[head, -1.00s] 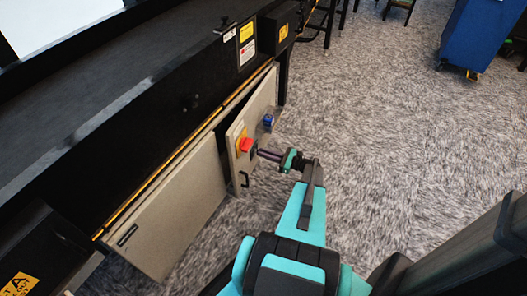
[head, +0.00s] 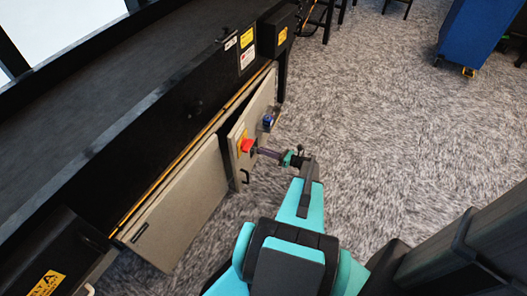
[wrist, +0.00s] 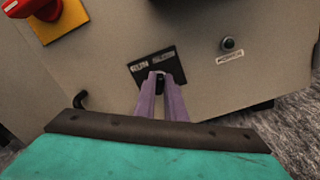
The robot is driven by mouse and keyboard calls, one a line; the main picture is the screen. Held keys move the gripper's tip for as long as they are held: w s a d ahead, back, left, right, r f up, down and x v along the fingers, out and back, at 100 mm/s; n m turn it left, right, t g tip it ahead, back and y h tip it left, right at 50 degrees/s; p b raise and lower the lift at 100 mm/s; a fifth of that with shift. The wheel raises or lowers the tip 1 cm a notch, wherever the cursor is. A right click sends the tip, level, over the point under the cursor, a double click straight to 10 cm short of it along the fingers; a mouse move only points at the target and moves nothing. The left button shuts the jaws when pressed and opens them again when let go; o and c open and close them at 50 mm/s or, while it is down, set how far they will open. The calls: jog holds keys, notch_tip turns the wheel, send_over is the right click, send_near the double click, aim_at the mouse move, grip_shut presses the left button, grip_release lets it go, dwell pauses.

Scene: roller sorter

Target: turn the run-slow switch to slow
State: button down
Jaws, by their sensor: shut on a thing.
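The run-slow switch (wrist: 160,77) is a small lever or knob on a black plate (wrist: 170,60) with two small pale labels, on a beige panel. In the head view my gripper (head: 259,152) reaches the beige panel (head: 240,125) just right of the red knob.
A red rotary knob (wrist: 38,6) on a yellow plate (wrist: 62,22) sits up and left of the switch. A dark round button (wrist: 228,43) with a label is to the right. A black handle (head: 245,176) is below. Open carpet (head: 390,140) lies right of the machine.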

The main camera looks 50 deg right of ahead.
jog(key=shift+a+f, duration=0.3)
jog(key=c, duration=1.9)
grip_release()
jog(key=shift+o, duration=0.4)
jog(key=shift+d+r, duration=0.1)
jog(key=shift+s+d+r, duration=0.1)
jog(key=shift+d, duration=0.05)
jog(key=p+v, duration=0.1)
jog(key=v, duration=1.2)
jog(key=shift+s, duration=0.35)
